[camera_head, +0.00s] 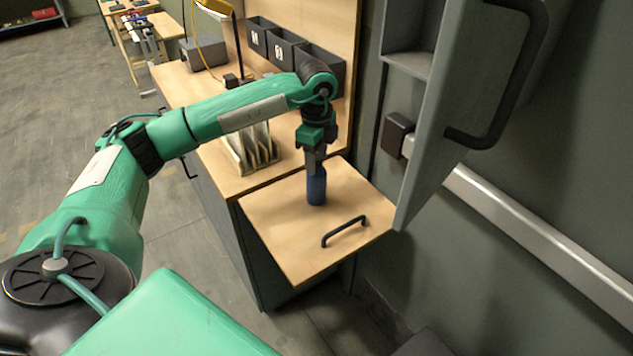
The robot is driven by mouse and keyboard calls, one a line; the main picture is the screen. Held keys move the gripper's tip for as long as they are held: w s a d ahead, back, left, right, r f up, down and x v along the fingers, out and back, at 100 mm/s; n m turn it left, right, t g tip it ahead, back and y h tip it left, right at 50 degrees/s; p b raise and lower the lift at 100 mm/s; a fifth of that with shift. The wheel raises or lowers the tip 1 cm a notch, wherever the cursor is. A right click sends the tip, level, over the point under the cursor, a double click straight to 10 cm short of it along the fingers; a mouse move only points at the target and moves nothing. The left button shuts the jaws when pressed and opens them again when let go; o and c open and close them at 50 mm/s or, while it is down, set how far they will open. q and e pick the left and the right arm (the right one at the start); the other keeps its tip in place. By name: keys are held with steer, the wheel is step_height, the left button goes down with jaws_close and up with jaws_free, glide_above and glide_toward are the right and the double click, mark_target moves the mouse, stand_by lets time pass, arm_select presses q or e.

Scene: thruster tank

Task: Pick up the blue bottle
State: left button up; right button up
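The blue bottle (316,190) stands upright on a light wooden board (275,225) with a black handle. My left gripper (315,168) points straight down at the bottle from above. Its fingers overlap the bottle's top, which they partly hide. The view is too small to show whether the fingers are closed on the bottle or only around it. My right gripper is not in view.
A wooden slotted rack (250,152) stands on the workbench behind the board. Dark bins (285,47) line the bench's back. An open grey cabinet door (460,110) hangs close on the right. The black handle (344,231) rises from the board's front.

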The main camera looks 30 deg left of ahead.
arm_select(q)
jaws_close()
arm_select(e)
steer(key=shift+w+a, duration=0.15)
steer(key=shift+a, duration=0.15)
arm_select(q)
steer(key=shift+r, duration=0.1)
